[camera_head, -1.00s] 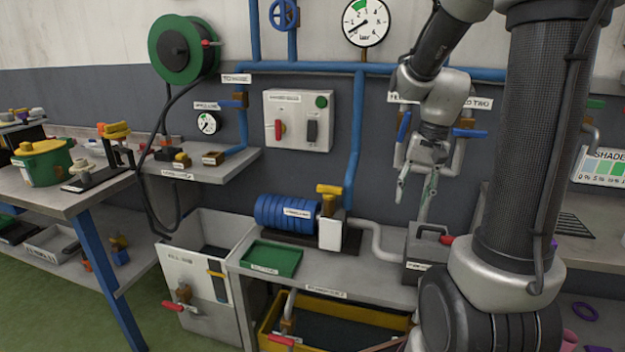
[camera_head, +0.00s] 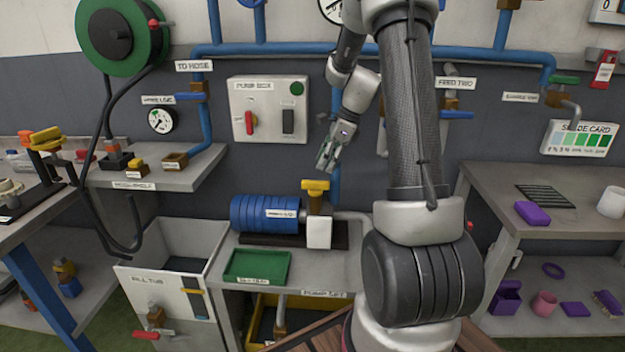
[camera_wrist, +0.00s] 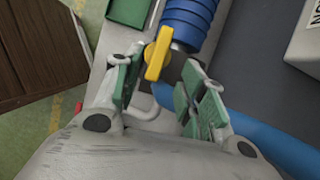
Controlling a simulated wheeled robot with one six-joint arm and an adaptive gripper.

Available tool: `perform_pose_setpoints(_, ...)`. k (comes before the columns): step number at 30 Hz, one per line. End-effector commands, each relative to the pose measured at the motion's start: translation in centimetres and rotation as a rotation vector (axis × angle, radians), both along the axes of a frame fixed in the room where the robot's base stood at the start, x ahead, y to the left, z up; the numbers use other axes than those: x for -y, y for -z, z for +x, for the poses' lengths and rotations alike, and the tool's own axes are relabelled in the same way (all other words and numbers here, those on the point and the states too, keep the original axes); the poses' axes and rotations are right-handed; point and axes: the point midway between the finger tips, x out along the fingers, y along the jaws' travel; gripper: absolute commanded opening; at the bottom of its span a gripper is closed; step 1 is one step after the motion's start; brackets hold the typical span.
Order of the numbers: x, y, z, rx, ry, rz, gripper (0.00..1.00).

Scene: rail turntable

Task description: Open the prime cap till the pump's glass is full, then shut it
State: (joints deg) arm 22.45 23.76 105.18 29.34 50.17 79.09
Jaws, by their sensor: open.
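The pump is a ribbed blue motor (camera_head: 265,213) with a white block (camera_head: 319,232) at its right end, on the grey bench. The yellow prime cap (camera_head: 316,185) sits on top of a brown neck above the white block. In the wrist view the yellow cap (camera_wrist: 157,54) shows ahead, between and beyond my fingertips. My gripper (camera_head: 327,158) is open and empty, above and slightly right of the cap, apart from it. Its green-padded fingers also show in the wrist view (camera_wrist: 160,82). The fill level of the pump's glass cannot be made out.
A pump box (camera_head: 269,108) with a red lever hangs on the wall behind. A blue pipe rises behind the pump. A green tray (camera_head: 257,281) lies in front of the motor. A white tank (camera_head: 208,240) stands left. My arm hides the bench's right part.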

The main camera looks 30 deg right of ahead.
Motion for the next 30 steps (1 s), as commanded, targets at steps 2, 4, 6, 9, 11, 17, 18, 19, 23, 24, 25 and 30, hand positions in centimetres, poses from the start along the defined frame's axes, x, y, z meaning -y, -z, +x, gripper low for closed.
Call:
perform_pose_setpoints(2,0.0,0.0,0.0,-0.011,0.035,0.007,0.41)
perform_pose_setpoints(4,-0.1,0.3,0.0,-0.019,0.054,0.012,0.41)
perform_pose_setpoints(6,-0.3,0.8,0.1,-0.024,0.062,0.015,0.41)
perform_pose_setpoints(9,-0.8,2.3,0.4,-0.026,0.06,0.015,0.41)
perform_pose_setpoints(11,-1.1,3.3,0.7,-0.025,0.059,0.014,0.41)
perform_pose_setpoints(17,-2.1,6.1,1.4,-0.023,0.059,0.013,0.41)
perform_pose_setpoints(18,-2.2,6.4,1.5,-0.022,0.06,0.014,0.41)
perform_pose_setpoints(19,-2.3,6.7,1.5,-0.022,0.06,0.014,0.41)
perform_pose_setpoints(23,-2.5,7.2,1.6,-0.023,0.06,0.013,0.41)
perform_pose_setpoints(24,-2.5,7.3,1.6,-0.022,0.059,0.013,0.41)
perform_pose_setpoints(25,-2.5,7.3,1.6,-0.022,0.059,0.013,0.41)
perform_pose_setpoints(30,-2.5,7.2,1.6,-0.021,0.059,0.012,0.37)
